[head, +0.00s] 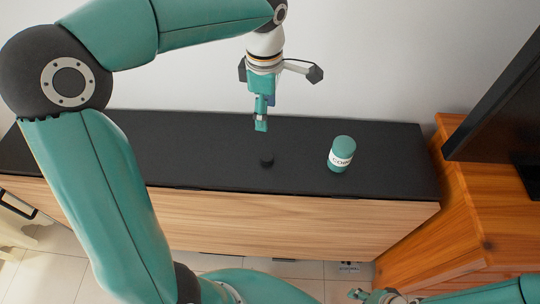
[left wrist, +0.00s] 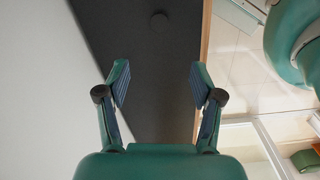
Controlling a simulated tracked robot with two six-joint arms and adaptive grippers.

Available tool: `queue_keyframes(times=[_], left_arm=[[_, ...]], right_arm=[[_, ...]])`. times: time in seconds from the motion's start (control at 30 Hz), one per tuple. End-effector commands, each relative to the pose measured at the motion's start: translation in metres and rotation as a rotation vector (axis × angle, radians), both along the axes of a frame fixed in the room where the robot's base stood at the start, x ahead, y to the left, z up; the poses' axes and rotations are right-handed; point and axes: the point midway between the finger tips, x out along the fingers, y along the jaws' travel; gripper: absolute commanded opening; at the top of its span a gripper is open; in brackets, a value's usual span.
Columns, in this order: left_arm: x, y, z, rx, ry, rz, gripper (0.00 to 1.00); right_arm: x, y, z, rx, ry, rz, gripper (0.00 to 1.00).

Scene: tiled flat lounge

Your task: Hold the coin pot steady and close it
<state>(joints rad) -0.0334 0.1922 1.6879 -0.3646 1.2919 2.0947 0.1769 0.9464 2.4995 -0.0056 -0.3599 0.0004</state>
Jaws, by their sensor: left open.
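The coin pot (head: 341,154) is a small teal cylinder with a white lettered band, upright on the right part of the black cabinet top. My right gripper (head: 378,296) is at the bottom edge, partly cut off, away from the pot.
The long cabinet (head: 200,150) has a black top and wooden front, against a white wall. The top is otherwise clear. An orange wooden stand (head: 458,205) with a dark screen (head: 500,105) stands on the right. Pale floor tiles (head: 300,270) lie in front.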

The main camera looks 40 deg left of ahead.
Motion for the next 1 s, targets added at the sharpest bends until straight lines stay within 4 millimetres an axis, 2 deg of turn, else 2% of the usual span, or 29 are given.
queue_keyframes(times=[0.17, 0.27, 0.5, 0.7, 0.8, 1.0], left_arm=[[-0.002, 0.003, -0.011, 0.001, 0.004, 0.008, 0.66], [-0.003, 0.003, -0.027, 0.000, 0.004, 0.008, 0.66], [-0.003, 0.004, -0.079, 0.001, 0.007, 0.010, 0.66], [-0.003, 0.004, -0.109, 0.000, 0.003, 0.011, 0.66], [-0.003, 0.004, -0.116, 0.000, 0.002, 0.011, 0.66], [-0.002, 0.004, -0.117, 0.000, 0.000, 0.011, 0.66]], right_arm=[[0.000, 0.000, -0.002, 0.000, -0.001, 0.001, 0.40], [0.000, 0.000, -0.004, 0.000, -0.001, 0.000, 0.40], [0.000, 0.000, -0.009, 0.000, -0.001, 0.000, 0.40], [0.000, 0.000, -0.011, 0.000, -0.001, 0.000, 0.40], [0.000, 0.000, -0.011, 0.000, -0.001, 0.000, 0.40], [0.000, 0.000, -0.011, 0.000, -0.001, 0.000, 0.40]])
